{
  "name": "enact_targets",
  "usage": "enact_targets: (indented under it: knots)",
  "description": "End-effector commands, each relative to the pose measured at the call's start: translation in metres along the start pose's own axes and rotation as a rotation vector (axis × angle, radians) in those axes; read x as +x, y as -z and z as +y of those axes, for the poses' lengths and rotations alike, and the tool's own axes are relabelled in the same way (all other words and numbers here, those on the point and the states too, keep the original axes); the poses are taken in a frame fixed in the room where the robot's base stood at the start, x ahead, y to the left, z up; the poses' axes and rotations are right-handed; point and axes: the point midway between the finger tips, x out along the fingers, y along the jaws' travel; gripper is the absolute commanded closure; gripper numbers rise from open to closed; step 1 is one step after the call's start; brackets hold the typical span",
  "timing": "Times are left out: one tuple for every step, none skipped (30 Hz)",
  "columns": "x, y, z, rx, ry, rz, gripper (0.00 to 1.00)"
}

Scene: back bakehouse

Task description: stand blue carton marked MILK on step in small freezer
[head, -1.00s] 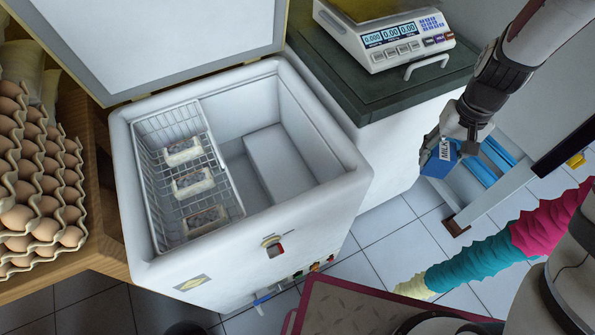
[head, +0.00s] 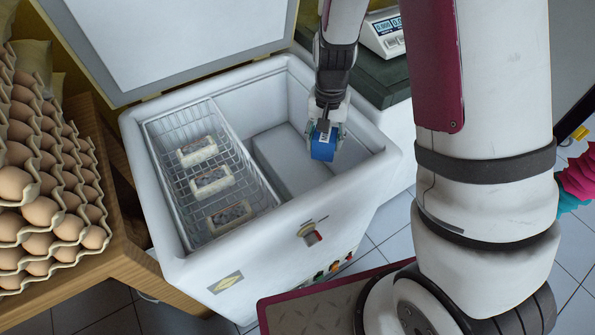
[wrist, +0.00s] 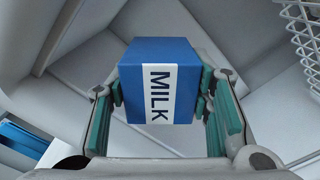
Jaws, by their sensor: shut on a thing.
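The blue carton (head: 323,146) is held in my gripper (head: 327,129), over the right part of the open small freezer (head: 262,241). In the wrist view the carton (wrist: 135,80) shows a white label reading MILK, between the two green finger pads of my gripper (wrist: 160,97). The step (head: 284,160) is a raised pale block inside the freezer, to the right of the wire basket. The carton appears just right of the step in the head view. I cannot tell its exact height above the step or the freezer floor.
A wire basket (head: 242,160) with several white packs hangs in the freezer's left part. The freezer lid (head: 170,40) stands open at the back. Egg trays (head: 60,215) are at the left, and a scale (head: 385,35) stands on a counter behind to the right.

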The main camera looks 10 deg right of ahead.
Motion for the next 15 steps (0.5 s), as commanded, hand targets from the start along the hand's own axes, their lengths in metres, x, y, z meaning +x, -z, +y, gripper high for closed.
enact_targets:
  knots:
    - [0.023, 0.008, -0.004, 0.081, 0.0, 0.0, 0.88]
    - [0.031, 0.011, -0.005, 0.136, 0.001, 0.001, 0.88]
    - [0.042, 0.015, -0.007, 0.207, 0.001, 0.001, 0.88]
    - [0.05, 0.018, -0.009, 0.262, 0.001, 0.001, 0.88]
    - [0.058, 0.02, -0.01, 0.314, 0.001, 0.001, 0.88]
    - [0.068, 0.023, -0.011, 0.381, 0.001, 0.0, 0.88]
    - [0.075, 0.025, -0.012, 0.43, 0.001, 0.0, 0.88]
    - [0.081, 0.027, -0.013, 0.475, 0.002, 0.0, 0.88]
    - [0.089, 0.029, -0.014, 0.532, 0.002, -0.001, 0.88]
    - [0.094, 0.03, -0.015, 0.571, 0.002, -0.001, 0.88]
    - [0.099, 0.032, -0.016, 0.607, 0.003, -0.001, 0.88]
    - [0.104, 0.033, -0.017, 0.648, 0.003, -0.001, 0.88]
    - [0.107, 0.034, -0.017, 0.676, 0.003, -0.001, 0.88]
    - [0.11, 0.035, -0.018, 0.7, 0.003, -0.001, 0.88]
    - [0.113, 0.036, -0.018, 0.726, 0.004, -0.001, 0.88]
